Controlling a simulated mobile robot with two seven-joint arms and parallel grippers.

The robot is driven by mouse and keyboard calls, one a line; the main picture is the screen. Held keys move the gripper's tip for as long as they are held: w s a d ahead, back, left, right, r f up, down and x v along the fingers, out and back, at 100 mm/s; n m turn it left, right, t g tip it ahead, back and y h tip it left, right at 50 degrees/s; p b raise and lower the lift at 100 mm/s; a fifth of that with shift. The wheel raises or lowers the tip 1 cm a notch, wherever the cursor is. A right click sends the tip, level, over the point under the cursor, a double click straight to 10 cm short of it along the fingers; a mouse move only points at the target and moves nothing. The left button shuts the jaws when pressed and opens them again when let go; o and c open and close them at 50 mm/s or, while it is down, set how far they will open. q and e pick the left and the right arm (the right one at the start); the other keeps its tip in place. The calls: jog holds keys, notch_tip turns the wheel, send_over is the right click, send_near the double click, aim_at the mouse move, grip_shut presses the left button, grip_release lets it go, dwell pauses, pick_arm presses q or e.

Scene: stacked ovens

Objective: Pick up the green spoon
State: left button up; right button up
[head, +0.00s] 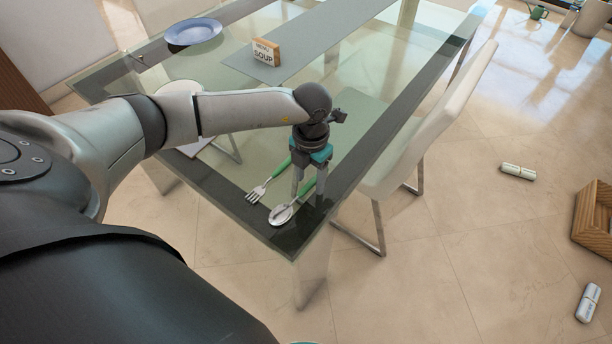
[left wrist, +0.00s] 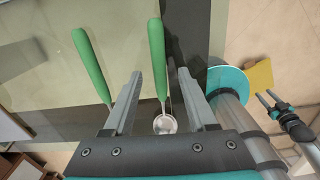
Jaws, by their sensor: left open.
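The green spoon (head: 281,214) lies on the glass table near its front corner, its metal bowl toward the edge. In the left wrist view its green handle (left wrist: 156,50) runs between the fingers. My left gripper (head: 309,194) is open above the spoon, with one finger on either side of it; I cannot tell whether they touch it. The left wrist view shows the same open gripper (left wrist: 160,73). What looks like my right gripper (left wrist: 265,95) is small at the right of that view, its fingers apart and empty.
A fork with a green handle (head: 256,193) lies just left of the spoon. The glass table (head: 240,208) has a blue plate (head: 193,31) and a soup sign (head: 266,51) further back. A white chair (head: 430,125) stands close to its right side.

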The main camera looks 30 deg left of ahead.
pick_arm(q)
jog(key=shift+f, duration=0.1)
grip_shut()
dwell(0.7)
